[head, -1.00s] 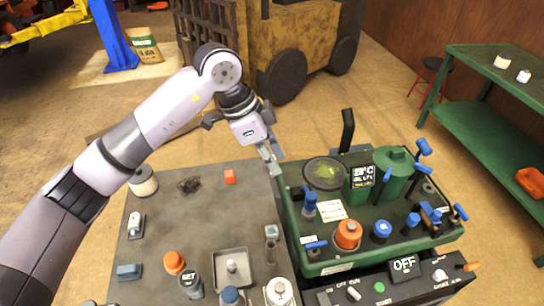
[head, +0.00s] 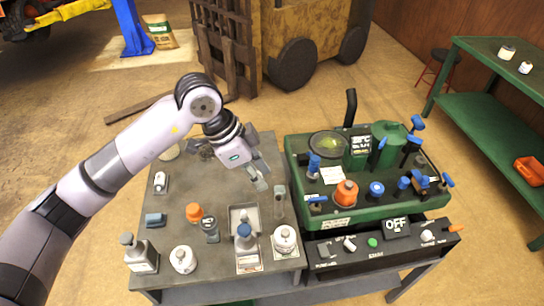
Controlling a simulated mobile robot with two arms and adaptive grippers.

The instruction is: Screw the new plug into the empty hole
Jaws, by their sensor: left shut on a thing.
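My left gripper (head: 261,181) reaches in over the far right part of the grey bench top, just left of the green machine (head: 290,160). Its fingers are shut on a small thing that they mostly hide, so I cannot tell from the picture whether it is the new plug. The machine's top carries blue-topped parts, an orange cap (head: 346,192) and a round blue cap (head: 376,189). I cannot make out the empty hole in it. The gripper is apart from the machine. My right gripper is not in view.
The bench top (head: 180,240) holds a shallow grey tray (head: 232,212), an orange-capped part (head: 194,212) and several bottles and jars along its front. A black control panel (head: 330,250) reads OFF. A green shelf (head: 495,120) stands at right. A yellow vehicle (head: 330,25) is behind.

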